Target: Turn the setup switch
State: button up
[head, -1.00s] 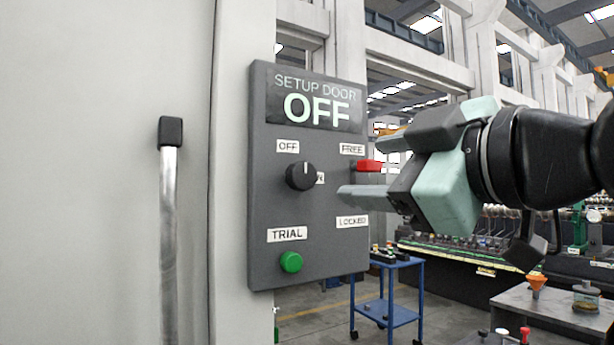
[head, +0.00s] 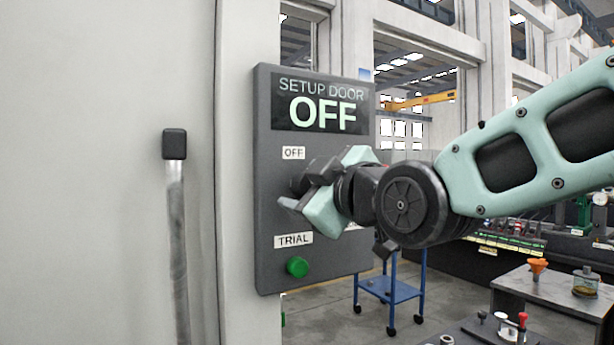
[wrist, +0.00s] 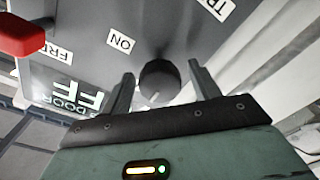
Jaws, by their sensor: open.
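The setup switch is a round black knob (wrist: 159,82) on the grey control panel (head: 263,250). In the wrist view it sits between the two open fingers of my gripper (wrist: 158,88), with a gap showing on both sides. A white pointer mark is on the knob. In the head view my gripper (head: 287,182) is in front of the panel and mostly hides the knob. The panel's display (head: 318,103) reads "SETUP DOOR OFF". The OFF label (head: 293,153) is above the gripper; the ON label (wrist: 121,43) shows in the wrist view.
A green button (head: 297,267) is below the TRIAL label (head: 293,239). A blue cart (head: 392,290) stands behind the panel.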

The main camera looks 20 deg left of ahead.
jog(key=c, duration=1)
jog(key=shift+o, duration=0.2)
jog(key=shift+f+m+b, duration=0.15)
jog(key=shift+m+b, duration=0.15)
jog(key=shift+b, duration=0.15)
jog(key=m+b, duration=0.2)
jog(key=b, duration=0.1)
jog(key=shift+w+f, duration=0.1)
jog(key=shift+f, duration=0.05)
jog(key=m+b, duration=0.5)
jog(key=m, duration=0.1)
jog(key=shift+b, duration=0.3)
jog(key=m+b, duration=0.2)
jog(key=m, duration=0.2)
jog(key=shift+m+t, duration=0.3)
jog(key=shift+t, duration=0.1)
jog(key=m+b, duration=0.1)
jog(key=m, duration=0.4)
jog(key=shift+r, duration=0.2)
